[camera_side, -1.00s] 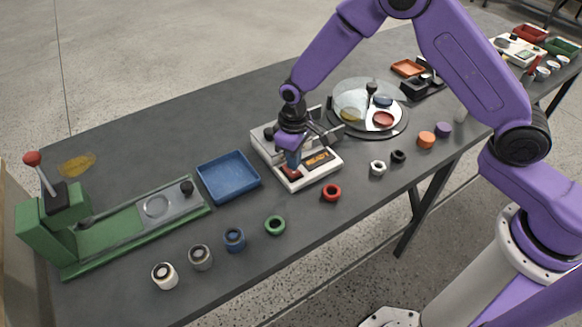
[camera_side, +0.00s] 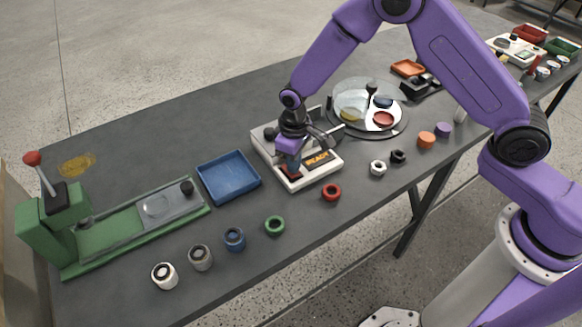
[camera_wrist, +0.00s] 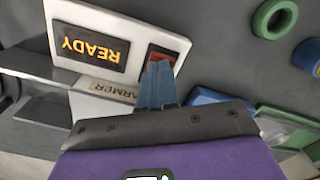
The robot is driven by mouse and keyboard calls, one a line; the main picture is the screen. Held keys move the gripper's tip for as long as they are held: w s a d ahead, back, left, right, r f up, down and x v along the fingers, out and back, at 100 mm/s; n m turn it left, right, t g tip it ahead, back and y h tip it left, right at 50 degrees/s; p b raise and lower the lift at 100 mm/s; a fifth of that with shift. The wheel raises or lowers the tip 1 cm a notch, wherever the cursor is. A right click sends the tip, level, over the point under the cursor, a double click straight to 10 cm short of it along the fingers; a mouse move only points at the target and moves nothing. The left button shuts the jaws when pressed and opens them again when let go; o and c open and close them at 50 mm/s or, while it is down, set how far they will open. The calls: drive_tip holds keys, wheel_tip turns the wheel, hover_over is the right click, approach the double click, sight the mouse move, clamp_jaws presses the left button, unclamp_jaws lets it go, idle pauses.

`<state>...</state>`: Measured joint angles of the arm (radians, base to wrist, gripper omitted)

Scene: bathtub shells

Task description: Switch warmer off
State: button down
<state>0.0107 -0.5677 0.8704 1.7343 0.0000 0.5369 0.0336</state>
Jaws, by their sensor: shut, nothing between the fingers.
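The warmer (camera_side: 321,173) is a white box on the dark table, below my gripper in the side view. Its front panel carries a display (camera_wrist: 88,45) with lit orange letters "READY", and a dark red switch (camera_wrist: 163,54) beside it. The warmer label (camera_wrist: 112,91) shows partly in the wrist view. My gripper (camera_wrist: 156,68) is shut and empty, its blue fingertips at the lower edge of the red switch. In the side view my gripper (camera_side: 292,168) covers much of the switch. I cannot tell whether the fingertips touch it.
A blue tray (camera_side: 229,178) lies left of the warmer, and a green press (camera_side: 60,232) stands further left. A red ring (camera_side: 331,192) and a green ring (camera_side: 274,225) lie in front. A round turntable (camera_side: 402,125) is behind right.

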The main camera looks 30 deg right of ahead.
drive_tip(key=shift+f, duration=0.3)
drive_tip(key=shift+r, duration=3.5)
drive_tip(key=shift+s, duration=0.1)
drive_tip(key=s+d+r+n, duration=0.2)
drive_tip(key=s+r, duration=0.3)
drive_tip(key=s, duration=0.2)
drive_tip(key=s+d+r+n, duration=0.1)
drive_tip(key=s+d+r, duration=0.2)
drive_tip(key=s+r, duration=0.35)
drive_tip(key=s+d+r+n, duration=0.1)
drive_tip(key=s+d, duration=0.4)
drive_tip(key=s, duration=0.3)
drive_tip(key=s+d+r+n, duration=0.1)
drive_tip(key=s+d+n, duration=0.1)
drive_tip(key=s+d, duration=0.3)
drive_tip(key=s, duration=0.4)
drive_tip(key=shift+s+d+n, duration=0.2)
drive_tip(key=shift+d+n, duration=0.1)
drive_tip(key=shift+d, duration=0.05)
